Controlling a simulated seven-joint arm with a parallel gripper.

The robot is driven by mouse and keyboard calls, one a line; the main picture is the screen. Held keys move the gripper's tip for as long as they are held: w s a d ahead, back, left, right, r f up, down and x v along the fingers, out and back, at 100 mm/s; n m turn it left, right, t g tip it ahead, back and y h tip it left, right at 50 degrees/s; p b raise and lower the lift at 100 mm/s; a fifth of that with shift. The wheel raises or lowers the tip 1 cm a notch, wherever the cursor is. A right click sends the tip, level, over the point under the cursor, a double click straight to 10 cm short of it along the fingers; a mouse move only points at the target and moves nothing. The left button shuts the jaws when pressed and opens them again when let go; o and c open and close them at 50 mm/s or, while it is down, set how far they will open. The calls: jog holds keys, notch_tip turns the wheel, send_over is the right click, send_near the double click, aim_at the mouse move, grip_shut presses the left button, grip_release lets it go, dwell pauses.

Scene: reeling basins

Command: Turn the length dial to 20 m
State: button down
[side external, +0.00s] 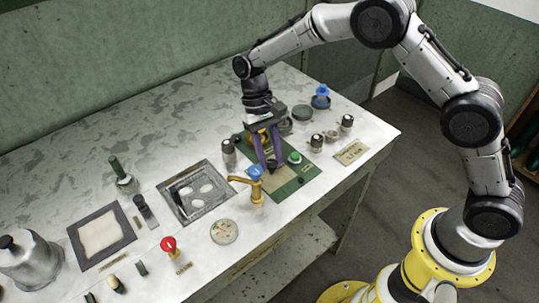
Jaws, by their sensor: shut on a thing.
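My gripper (271,163) points down over a green panel (284,189) on the right half of the bench. Its two purple fingers are shut on a small dark knob (272,170) on the panel, which I take to be the length dial. The fingers hide most of the knob, and its pointer and scale marks are too small to read. A green button (294,157) sits on the panel just right of the fingers.
A yellow tap with a blue top (256,184) stands close at the front left of the panel. Dark cylinders (229,152) (316,142) flank it. A basin (222,205) with white cocoons and a red knob (168,244) lie left.

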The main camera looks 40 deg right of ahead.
jog(key=shift+w+m, duration=0.1)
jog(key=shift+m, duration=0.4)
jog(key=c, duration=0.5)
grip_release()
jog(key=shift+r, duration=0.1)
jog(key=v, duration=1.3)
jog(key=shift+d+r, duration=0.3)
jog(key=shift+r, duration=0.05)
jog(key=shift+d, duration=0.1)
